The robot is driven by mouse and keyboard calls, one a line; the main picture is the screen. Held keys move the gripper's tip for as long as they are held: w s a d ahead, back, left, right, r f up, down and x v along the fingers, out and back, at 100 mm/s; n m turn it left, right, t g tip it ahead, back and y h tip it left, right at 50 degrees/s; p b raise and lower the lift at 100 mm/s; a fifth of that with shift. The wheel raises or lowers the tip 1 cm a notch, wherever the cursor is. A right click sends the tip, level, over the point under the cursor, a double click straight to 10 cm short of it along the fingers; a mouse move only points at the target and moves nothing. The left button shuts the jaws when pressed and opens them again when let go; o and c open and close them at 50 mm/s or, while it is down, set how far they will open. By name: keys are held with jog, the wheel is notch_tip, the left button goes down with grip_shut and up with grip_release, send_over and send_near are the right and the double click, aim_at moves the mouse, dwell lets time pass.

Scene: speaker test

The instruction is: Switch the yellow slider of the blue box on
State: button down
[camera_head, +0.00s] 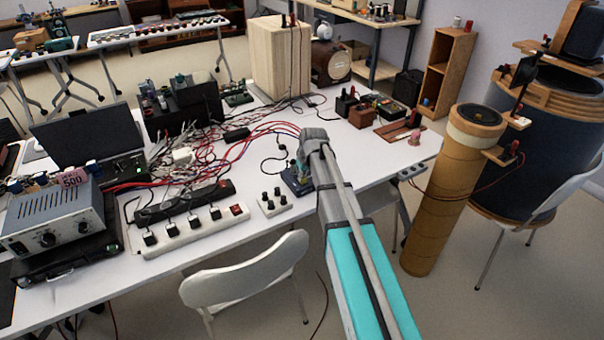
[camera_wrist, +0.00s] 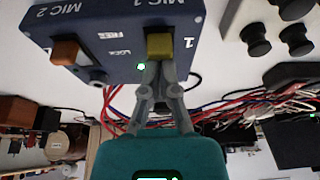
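The blue box (camera_wrist: 110,40) fills the upper left of the wrist view, upside down, with the labels MIC 1 and MIC 2. Its yellow slider (camera_wrist: 159,46) is under MIC 1, and an orange slider (camera_wrist: 64,53) is under MIC 2. A small green light glows beside the yellow slider. My gripper (camera_wrist: 160,68) has its fingertips together right at the yellow slider's edge; I cannot tell whether they touch it. In the head view the blue box (camera_head: 293,184) is mostly hidden by my gripper (camera_head: 303,172) and arm.
A small white box with black knobs (camera_head: 273,202) stands just left of the blue box. A white power strip (camera_head: 190,232) and tangled red and white cables lie further left. A white chair (camera_head: 245,270) stands before the table. The table right of my arm has some free room.

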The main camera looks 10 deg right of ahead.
jog(key=a+p+v, duration=0.1)
jog(key=p+v, duration=0.6)
jog(key=v, duration=0.1)
jog(key=shift+s+d+r+p, duration=0.15)
jog(key=shift+d+r+p, duration=0.25)
jog(key=shift+d, duration=0.15)
dwell(0.3)
jog(key=s+a+m+g+h+p, duration=0.1)
jog(key=s+a+m+g, duration=0.1)
jog(key=s, duration=2.2)
jog(key=shift+s+r+m+g+p, duration=0.2)
jog(key=shift+r+m+g+p, duration=0.15)
jog(key=shift+m+g, duration=0.45)
